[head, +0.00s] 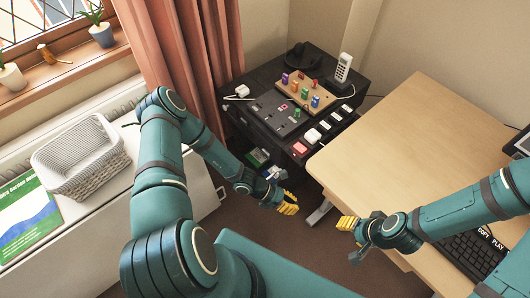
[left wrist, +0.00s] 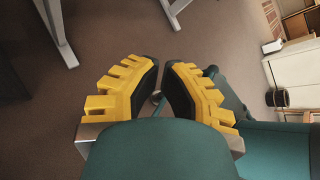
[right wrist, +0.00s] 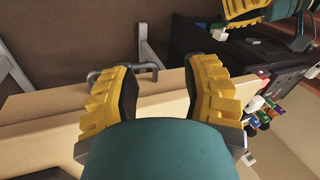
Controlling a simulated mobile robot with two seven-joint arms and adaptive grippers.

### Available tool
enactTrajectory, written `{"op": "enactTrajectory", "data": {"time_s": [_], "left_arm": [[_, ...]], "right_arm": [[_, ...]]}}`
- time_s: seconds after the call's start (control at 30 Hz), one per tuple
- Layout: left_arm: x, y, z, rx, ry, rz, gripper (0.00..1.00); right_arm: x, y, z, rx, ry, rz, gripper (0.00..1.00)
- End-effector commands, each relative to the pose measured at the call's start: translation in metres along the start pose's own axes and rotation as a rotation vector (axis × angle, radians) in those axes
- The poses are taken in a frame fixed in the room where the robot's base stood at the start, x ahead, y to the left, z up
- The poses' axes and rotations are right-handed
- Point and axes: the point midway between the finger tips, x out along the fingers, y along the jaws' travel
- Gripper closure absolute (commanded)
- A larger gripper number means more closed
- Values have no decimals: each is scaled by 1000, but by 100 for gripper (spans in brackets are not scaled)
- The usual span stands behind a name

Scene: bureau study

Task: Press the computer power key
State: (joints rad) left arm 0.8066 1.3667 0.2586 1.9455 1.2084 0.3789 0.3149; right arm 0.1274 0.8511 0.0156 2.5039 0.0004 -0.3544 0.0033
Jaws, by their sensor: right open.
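A row of rocker-like keys runs along the front right edge of the black cabinet (head: 262,118). It has a red key (head: 300,148), a white key (head: 312,135) and smaller white ones beyond. Their labels are too small to read, so I cannot tell which is the computer power key. My left gripper (head: 291,206) hangs empty in front of the cabinet, below its top. Its yellow fingers nearly meet in the left wrist view (left wrist: 161,65). My right gripper (head: 342,223) is over the desk's left edge, open and empty; its fingers are apart in the right wrist view (right wrist: 166,68).
The wooden desk (head: 400,130) is mostly bare, with a black keyboard (head: 470,254) and a dark screen at its right. The cabinet also carries a peg board (head: 305,92) with coloured pegs and a white phone (head: 343,67). A white basket (head: 82,158) stands at the left.

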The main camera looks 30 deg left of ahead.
Motion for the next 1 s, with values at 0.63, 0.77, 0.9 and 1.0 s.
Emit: {"op": "enactTrajectory", "data": {"time_s": [0.63,0.77,0.9,1.0], "left_arm": [[-144,211,-110,-1308,-1226,731,100],[-150,213,-118,-1333,-1261,756,100],[-150,214,-118,-1334,-1262,757,100],[-150,214,-118,-1333,-1261,757,100]], "right_arm": [[-25,-9,0,3,-7,0,53],[-26,-10,0,3,-7,0,53],[-25,-9,0,3,-7,0,53],[-25,-9,0,3,-7,0,53]]}}
